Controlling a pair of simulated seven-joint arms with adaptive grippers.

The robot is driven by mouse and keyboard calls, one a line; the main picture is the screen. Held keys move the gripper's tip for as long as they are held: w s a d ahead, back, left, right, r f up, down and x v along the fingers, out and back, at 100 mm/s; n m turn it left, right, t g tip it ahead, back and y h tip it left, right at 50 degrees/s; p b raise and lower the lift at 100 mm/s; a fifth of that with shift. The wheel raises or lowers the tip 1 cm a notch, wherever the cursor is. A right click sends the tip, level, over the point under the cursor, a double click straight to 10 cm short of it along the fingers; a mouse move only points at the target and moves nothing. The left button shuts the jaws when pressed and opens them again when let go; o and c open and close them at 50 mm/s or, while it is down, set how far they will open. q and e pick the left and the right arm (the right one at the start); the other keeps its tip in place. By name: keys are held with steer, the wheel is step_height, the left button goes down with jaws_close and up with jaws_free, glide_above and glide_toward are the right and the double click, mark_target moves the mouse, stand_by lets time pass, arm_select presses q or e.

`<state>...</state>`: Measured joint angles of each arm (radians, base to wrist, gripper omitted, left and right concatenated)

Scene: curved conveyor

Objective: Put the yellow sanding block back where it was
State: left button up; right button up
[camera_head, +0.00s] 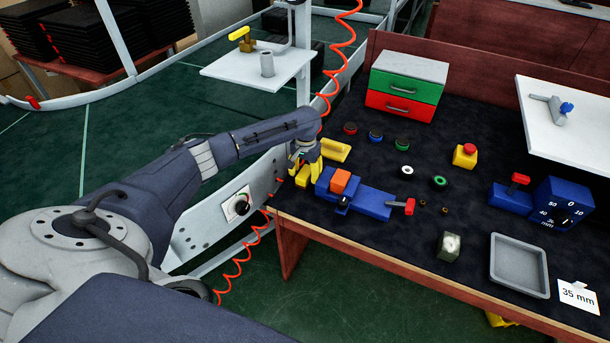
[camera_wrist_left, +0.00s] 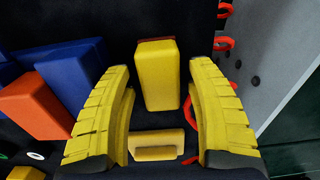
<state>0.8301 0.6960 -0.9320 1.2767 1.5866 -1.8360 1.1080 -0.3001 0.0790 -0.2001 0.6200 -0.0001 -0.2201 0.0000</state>
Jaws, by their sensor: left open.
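The yellow sanding block (camera_wrist_left: 157,80) lies on the dark bench mat near the left edge, beside the blue vise. In the head view the block (camera_head: 302,177) is partly hidden by my left gripper (camera_head: 312,169). In the left wrist view my left gripper (camera_wrist_left: 159,75) is open, with its yellow fingers on either side of the block and a gap on both sides. A second yellow piece (camera_head: 336,150), with an angled, ledge-like shape, lies just behind the gripper; it also shows in the left wrist view (camera_wrist_left: 157,147). My right gripper is out of view.
The blue vise (camera_head: 372,203) with an orange block (camera_head: 340,181) stands close to the right of the gripper. Coloured rings (camera_head: 402,143), a drawer box (camera_head: 404,86) and a grey tray (camera_head: 519,266) are farther off.

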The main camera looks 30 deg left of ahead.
mark_target(305, 172)
arm_select(q)
steer(key=shift+d+r, duration=0.1)
steer(key=shift+r, duration=2.35)
